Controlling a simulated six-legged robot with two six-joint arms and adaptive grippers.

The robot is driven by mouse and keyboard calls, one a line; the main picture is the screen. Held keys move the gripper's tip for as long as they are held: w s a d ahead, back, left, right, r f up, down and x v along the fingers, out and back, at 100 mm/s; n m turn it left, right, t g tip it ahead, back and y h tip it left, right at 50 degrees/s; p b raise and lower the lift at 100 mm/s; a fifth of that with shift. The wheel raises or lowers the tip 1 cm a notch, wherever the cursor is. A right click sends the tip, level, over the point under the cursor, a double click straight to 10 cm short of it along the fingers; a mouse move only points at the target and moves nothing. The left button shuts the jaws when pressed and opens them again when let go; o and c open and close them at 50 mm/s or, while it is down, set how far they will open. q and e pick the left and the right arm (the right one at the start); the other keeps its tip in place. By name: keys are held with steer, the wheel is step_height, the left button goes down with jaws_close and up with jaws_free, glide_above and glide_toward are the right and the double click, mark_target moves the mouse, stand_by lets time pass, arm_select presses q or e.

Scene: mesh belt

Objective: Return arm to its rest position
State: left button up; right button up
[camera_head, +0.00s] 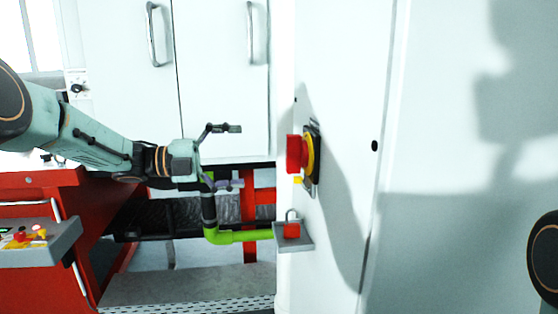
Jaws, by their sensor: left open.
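My left arm (95,140) comes in from the left and reaches to the middle of the view. My left gripper (233,157) is open, with one finger above and one below, and nothing shows between them. The gripper looks apart from the button. Of my right arm only a dark rounded part shows at the right edge; its gripper is not in view.
White cabinet doors (215,70) with metal handles stand behind. A green pipe (240,237) and a grey bracket with a red padlock (291,230) are below the gripper. A red frame (35,185) and a control box (40,243) stand at the left. A white panel (345,60) is at the right.

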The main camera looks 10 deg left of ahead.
mark_target(287, 155)
arm_select(q)
steer(key=x, duration=1.1)
steer(key=shift+w+d, duration=0.1)
steer(key=shift+d, duration=0.2)
steer(key=shift+a, duration=0.1)
